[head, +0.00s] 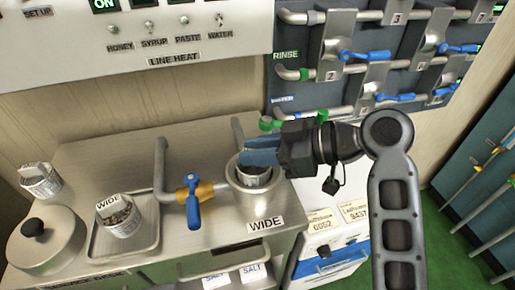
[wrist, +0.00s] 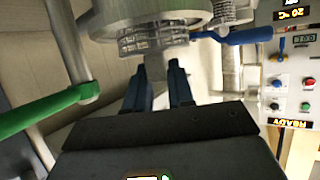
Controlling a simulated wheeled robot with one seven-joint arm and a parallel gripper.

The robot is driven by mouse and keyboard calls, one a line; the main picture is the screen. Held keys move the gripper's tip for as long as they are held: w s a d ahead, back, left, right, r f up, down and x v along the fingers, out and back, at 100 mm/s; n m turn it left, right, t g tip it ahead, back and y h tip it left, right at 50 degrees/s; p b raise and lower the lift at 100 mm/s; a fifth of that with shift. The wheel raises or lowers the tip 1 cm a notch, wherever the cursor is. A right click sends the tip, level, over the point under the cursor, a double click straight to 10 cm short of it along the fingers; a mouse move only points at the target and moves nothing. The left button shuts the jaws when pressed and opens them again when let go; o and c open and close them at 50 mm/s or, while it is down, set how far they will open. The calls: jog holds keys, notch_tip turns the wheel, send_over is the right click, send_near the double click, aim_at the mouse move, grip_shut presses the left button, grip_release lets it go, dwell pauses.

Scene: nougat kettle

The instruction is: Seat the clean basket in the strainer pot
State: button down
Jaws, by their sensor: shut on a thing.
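The strainer pot (head: 240,190), a steel cylinder above a WIDE label, stands at the counter's right end. The basket (head: 255,176), a small round metal mesh piece, is at its mouth, its upper part showing above the rim. My gripper (head: 258,157) comes in from the right with blue fingers over the basket. In the wrist view, which looks upside down, my gripper (wrist: 160,88) is shut on a grey upright part of the basket (wrist: 150,42). The mesh meets the pot (wrist: 150,18) rim. How deep the basket sits is hidden.
A blue-handled valve (head: 193,200) is left of the pot. A tray (head: 97,245) holds another WIDE-labelled container (head: 122,218). A knobbed lid (head: 42,240) and a labelled container (head: 38,182) are farther left. A green-handled tap (head: 270,123) is close behind my gripper.

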jog(key=shift+f+b, duration=1.05)
jog(key=shift+f, duration=0.25)
dwell(1.7)
jog(key=shift+c, duration=2.1)
grip_release()
jog(key=shift+r, duration=0.1)
jog(key=shift+r+p, duration=2.85)
jog(key=shift+r, duration=1.15)
jog(key=shift+f, duration=0.1)
